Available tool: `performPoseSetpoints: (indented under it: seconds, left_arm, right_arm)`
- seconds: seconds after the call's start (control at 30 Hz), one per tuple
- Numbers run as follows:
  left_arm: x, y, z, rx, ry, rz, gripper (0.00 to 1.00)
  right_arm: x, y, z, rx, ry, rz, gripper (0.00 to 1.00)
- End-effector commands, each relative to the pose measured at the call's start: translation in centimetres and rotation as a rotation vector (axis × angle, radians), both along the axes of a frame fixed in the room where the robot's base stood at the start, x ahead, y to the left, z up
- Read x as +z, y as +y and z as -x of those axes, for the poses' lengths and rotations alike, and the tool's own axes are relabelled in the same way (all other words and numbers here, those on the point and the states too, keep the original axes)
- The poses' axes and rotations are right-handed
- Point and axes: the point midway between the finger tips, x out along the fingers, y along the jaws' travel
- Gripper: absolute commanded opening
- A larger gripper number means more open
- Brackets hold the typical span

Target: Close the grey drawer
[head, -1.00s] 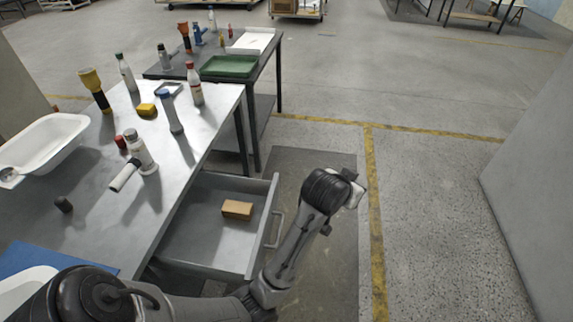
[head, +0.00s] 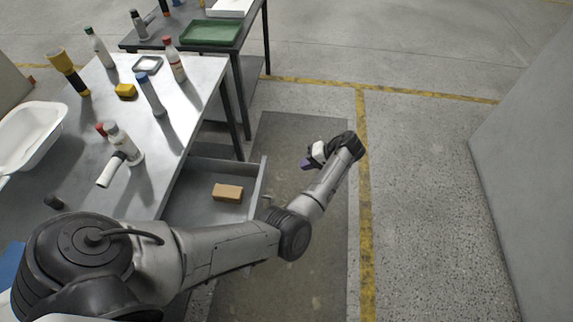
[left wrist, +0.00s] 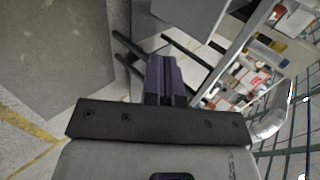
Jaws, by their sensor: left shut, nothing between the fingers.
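The grey drawer (head: 198,207) is pulled out from under the metal worktable, with a brown block (head: 228,192) lying inside it. The front of the drawer (head: 258,186) faces right, and my left arm hides its near end and most of its handle. My left gripper (head: 306,163) is to the right of the drawer front, apart from it, over the floor. Its purple fingers (left wrist: 166,75) are together and empty in the left wrist view. A grey panel shows at the top of that view; I cannot tell if it is the drawer. My right gripper is not in view.
A second table with a green tray (head: 209,32) stands behind. A grey wall (head: 535,150) rises at the right. The floor between is clear.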

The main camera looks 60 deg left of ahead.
Motion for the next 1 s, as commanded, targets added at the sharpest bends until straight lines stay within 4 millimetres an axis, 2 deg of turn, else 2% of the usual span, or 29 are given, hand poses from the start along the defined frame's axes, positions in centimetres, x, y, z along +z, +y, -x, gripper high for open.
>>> performPoseSetpoints:
  seconds: [0.57, 0.8, 1.0]
  left_arm:
    - [-6.8, 4.9, 5.2, 0.004, -0.004, -0.002, 0.00]
    - [-6.5, 6.8, 7.2, 0.003, -0.007, -0.002, 0.00]
    - [-6.5, 7.5, 7.9, 0.001, -0.007, -0.001, 0.00]
  right_arm:
    - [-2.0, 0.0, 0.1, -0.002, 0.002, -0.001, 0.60]
    - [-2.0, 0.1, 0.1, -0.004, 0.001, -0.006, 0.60]
    - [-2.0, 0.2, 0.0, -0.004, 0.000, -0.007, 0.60]
